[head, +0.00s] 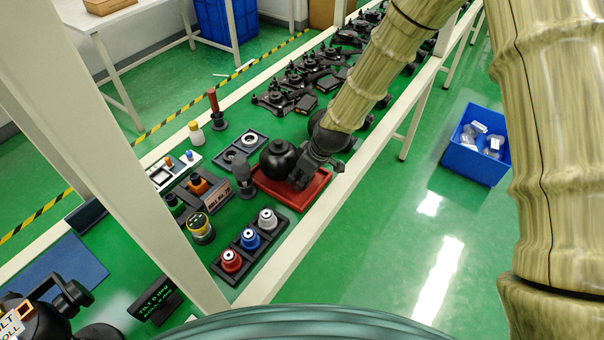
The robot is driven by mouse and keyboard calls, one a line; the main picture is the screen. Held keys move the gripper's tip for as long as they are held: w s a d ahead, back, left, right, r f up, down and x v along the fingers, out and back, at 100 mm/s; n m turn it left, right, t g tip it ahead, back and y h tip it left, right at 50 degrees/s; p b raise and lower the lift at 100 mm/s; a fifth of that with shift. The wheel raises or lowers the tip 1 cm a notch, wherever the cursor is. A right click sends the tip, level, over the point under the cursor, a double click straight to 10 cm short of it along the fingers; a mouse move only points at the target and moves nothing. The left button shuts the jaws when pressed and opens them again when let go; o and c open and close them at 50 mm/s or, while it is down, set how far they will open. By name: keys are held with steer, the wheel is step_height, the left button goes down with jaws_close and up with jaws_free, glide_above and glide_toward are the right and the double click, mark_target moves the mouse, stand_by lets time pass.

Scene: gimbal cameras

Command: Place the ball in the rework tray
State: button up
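A black, round ball-like object (277,160), with a small ring or opening on top, is at the left part of a red tray (315,193). It looks to be in or just above the tray; I cannot tell if it touches the floor of the tray. My gripper (300,180) is over the tray, right against the ball's right side in the picture. The gripper is dark like the ball, so its fingertips are hard to make out and I cannot tell if they grip it. The tray's far part is hidden behind ball and gripper.
A dark grey upright tool (243,175) stands just left of the tray. A black rack with red, blue and grey knobs (249,236) is in front. A two-ring black tray (241,150) lies behind. White frame posts and a rail border the bench.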

steer(key=o, duration=0.4)
steer(key=shift+c, duration=0.2)
steer(key=shift+r, duration=0.15)
steer(key=b+v, duration=0.2)
steer(key=v, duration=1)
steer(key=shift+b, duration=0.35)
